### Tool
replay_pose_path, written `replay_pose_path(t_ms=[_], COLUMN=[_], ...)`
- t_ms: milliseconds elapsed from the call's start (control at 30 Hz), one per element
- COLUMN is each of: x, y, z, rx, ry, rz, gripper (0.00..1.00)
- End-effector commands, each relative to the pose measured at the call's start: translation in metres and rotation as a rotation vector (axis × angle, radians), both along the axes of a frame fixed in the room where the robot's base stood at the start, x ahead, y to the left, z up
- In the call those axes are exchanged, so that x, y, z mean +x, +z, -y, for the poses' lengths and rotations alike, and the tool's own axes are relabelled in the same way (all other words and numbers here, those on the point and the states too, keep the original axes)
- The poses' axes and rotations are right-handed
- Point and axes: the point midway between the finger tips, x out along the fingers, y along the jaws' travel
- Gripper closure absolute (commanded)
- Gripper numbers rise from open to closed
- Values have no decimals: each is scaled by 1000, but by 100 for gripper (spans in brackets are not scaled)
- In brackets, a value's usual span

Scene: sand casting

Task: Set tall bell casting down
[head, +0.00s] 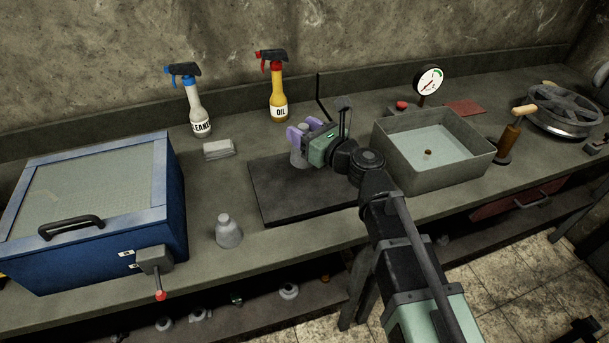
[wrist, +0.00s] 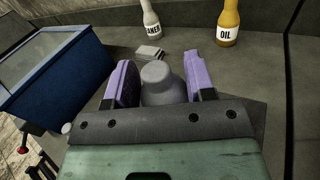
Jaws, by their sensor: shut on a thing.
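My gripper (head: 299,143), with purple fingers, is shut on a grey bell-shaped casting (head: 298,160), the tall bell casting. In the wrist view the casting (wrist: 160,84) stands between the two purple fingers (wrist: 161,78), its narrower top showing and its lower part hidden by the gripper body. The casting looks upright. It is over the back left part of a dark mat (head: 270,205); I cannot tell whether its base touches the mat. Another grey bell-shaped casting (head: 228,232) stands on the bench left of the mat.
A blue cabinet (head: 172,205) with a red-tipped lever stands at left. A folded cloth (head: 218,150), a cleaner bottle (head: 197,115) and an oil bottle (head: 278,98) are behind. A grey water basin (head: 440,178) is right of the mat. The mat's front is bare.

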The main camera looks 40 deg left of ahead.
Motion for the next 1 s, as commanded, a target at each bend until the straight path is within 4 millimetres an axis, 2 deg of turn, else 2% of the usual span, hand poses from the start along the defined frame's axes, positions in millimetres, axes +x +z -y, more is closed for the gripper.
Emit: replay_pose_path(t_ms=[33,233,433,700,833,867,1000], x=[0,0,0,0,0,0,0], y=[-21,-22,-63,-60,-65,-64,-63], z=[0,0,0,0,0,0,0], rx=[0,0,0,0,0,0,0], ry=[0,0,0,0,0,0,0], rz=[0,0,0,0,0,0,0], gripper=[95,95,95,95,95,47,26])
